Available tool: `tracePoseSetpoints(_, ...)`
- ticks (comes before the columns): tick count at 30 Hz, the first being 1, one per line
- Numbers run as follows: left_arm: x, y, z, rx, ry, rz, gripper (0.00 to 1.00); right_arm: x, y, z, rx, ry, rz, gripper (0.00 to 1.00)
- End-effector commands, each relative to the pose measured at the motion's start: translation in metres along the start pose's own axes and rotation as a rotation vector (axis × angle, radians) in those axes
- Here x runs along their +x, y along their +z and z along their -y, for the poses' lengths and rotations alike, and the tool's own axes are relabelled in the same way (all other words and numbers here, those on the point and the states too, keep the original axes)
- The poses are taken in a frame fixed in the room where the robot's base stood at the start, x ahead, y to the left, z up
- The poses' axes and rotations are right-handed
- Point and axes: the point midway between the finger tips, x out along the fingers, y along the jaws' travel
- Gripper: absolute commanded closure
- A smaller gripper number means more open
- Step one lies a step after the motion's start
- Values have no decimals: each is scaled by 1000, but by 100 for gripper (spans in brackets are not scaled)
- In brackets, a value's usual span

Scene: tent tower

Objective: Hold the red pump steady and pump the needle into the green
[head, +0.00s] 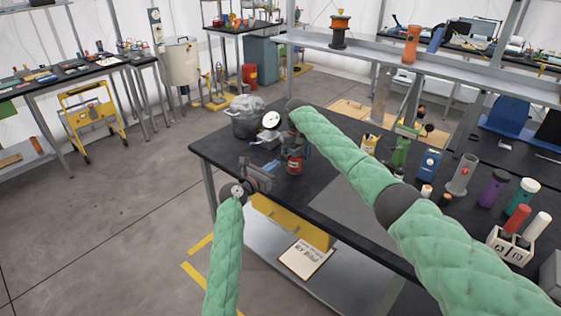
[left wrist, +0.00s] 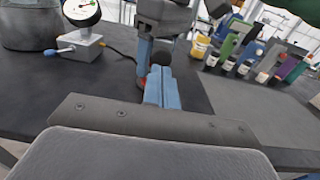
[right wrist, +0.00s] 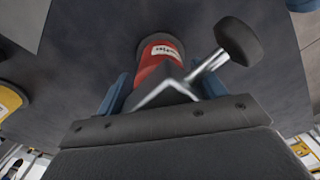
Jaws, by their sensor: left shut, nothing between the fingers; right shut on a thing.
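The red pump (head: 294,166) stands on the black table near its front left corner. My right gripper (head: 300,150) is over it; in the right wrist view its blue fingers stand on both sides of the red body (right wrist: 160,52). A metal lever with a black knob (right wrist: 238,40) sticks out from the pump's top. My left gripper (head: 272,165) is just left of the pump, its blue fingers (left wrist: 162,82) shut and empty. The gauge (head: 271,119) stands behind, with a white dial, a red needle and a green patch (left wrist: 84,3).
A grey metal pot (head: 249,125) stands at the table's back left corner, beside the gauge. Several bottles and tools, including a green one (head: 400,152), stand to the right. A grey mat (head: 350,205) lies bare at the front.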

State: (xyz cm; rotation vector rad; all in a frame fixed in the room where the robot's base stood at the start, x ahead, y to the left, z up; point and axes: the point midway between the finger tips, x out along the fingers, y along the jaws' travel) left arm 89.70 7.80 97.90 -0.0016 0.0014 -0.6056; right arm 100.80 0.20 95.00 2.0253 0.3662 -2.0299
Motion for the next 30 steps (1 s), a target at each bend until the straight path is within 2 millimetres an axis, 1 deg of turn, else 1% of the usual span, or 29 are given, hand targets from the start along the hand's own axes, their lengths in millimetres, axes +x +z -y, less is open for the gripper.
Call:
tracePoseSetpoints(1,-12,0,0,1,2,0,100,0,0,-1,1,1,0,67)
tracePoseSetpoints(6,-44,0,0,0,0,0,100,0,0,-2,2,1,-1,67)
tracePoseSetpoints(9,-60,0,0,1,1,0,100,0,0,-2,2,1,-1,67)
tracePoseSetpoints(12,-71,0,0,1,0,0,100,0,0,-2,3,1,-1,67)
tracePoseSetpoints(18,-82,0,0,0,0,0,100,-1,0,-2,3,2,-2,67)
tracePoseSetpoints(30,-82,0,0,0,0,0,100,-1,0,-2,3,2,-2,67)
